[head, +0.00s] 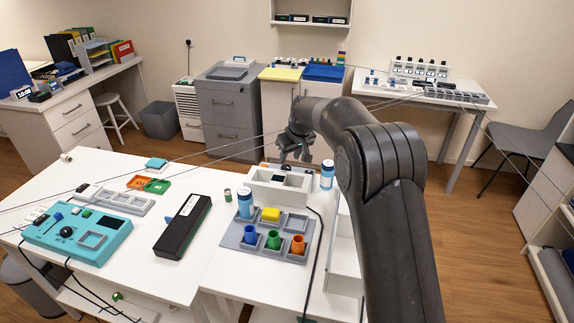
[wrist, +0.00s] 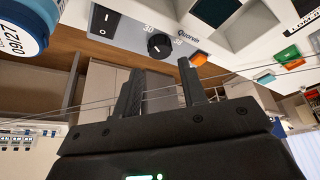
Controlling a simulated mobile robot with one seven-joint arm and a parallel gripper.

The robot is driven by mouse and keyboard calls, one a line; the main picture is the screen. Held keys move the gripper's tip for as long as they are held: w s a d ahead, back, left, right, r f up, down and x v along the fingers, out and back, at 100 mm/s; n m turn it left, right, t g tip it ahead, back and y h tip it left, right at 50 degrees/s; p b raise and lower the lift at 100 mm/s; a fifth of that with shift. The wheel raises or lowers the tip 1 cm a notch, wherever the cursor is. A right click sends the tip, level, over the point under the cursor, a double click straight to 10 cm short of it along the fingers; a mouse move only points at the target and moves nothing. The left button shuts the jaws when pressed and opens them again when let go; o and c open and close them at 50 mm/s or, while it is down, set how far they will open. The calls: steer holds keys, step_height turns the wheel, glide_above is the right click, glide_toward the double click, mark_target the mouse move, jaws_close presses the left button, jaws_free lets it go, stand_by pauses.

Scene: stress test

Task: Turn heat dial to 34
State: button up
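The heat dial (wrist: 160,45) is a round black knob with a small white mark, on the grey panel of a white device, in the wrist view. In the head view my gripper (head: 292,152) is behind the device.
On the panel, a black rocker switch (wrist: 104,20) lies left of the dial and an orange button (wrist: 199,59) right. A grey tray (head: 240,241) with coloured cups is in front.

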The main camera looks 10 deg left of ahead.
mark_target(286, 167)
steer(key=x, duration=0.5)
steer(key=shift+a+f, duration=0.1)
steer(key=shift+f, duration=0.15)
steer(key=shift+c, duration=0.5)
steer(key=c, duration=0.6)
